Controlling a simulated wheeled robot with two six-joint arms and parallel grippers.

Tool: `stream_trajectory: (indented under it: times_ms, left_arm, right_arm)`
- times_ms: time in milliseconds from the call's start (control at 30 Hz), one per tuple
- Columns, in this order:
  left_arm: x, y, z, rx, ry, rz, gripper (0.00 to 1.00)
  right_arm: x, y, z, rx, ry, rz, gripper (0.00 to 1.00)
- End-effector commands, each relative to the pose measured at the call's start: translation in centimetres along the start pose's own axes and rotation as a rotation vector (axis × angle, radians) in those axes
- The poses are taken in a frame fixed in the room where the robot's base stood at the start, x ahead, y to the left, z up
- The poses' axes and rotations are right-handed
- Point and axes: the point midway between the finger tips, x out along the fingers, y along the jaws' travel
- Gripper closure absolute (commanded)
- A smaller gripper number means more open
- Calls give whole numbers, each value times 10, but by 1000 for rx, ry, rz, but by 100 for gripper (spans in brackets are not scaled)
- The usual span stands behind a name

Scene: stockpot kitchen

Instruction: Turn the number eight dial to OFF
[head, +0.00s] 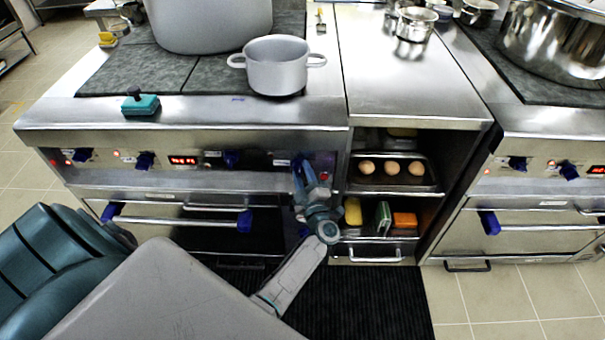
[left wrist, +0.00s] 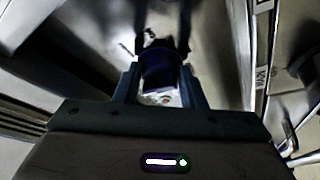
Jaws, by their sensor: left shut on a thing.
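A dark blue dial (left wrist: 160,72) sits between the two fingers of my left gripper in the left wrist view. In the head view my left gripper (head: 303,168) reaches the right end of the left stove's control panel (head: 255,141) and is shut on the dial there. The gripper mostly hides this dial in the head view. I cannot read a number or an OFF mark by it. Other blue dials on the same panel are the one left of the gripper (head: 231,158), a middle one (head: 145,161) and a far-left one (head: 82,155). My right gripper is not in view.
A grey pot (head: 277,68) and a large stockpot (head: 208,22) stand on the stove. A teal sponge-like item (head: 141,105) lies near its front edge. Open shelves with a tray of eggs (head: 391,186) stand right of the gripper. Oven handles (head: 214,208) stick out below.

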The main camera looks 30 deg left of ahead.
Motion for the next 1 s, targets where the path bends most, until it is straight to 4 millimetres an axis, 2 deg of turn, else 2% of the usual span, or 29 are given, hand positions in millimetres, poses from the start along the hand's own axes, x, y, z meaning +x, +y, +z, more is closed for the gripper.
stream_trajectory:
  times_ms: [333,367,467,767,867,1000]
  left_arm:
    - [0,-1,0,-3,-1,-3,86]
    - [0,-1,0,-3,-1,-3,60]
    - [0,0,0,-3,-1,-2,42]
    - [-2,0,0,-2,-1,-2,42]
    - [-10,-1,1,-3,-1,-2,42]
    - [-35,-2,2,-3,-3,-5,42]
  right_arm:
    - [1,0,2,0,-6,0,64]
    - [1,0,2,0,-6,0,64]
    - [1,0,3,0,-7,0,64]
    - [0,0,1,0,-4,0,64]
    - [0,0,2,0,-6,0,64]
    - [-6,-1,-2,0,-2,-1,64]
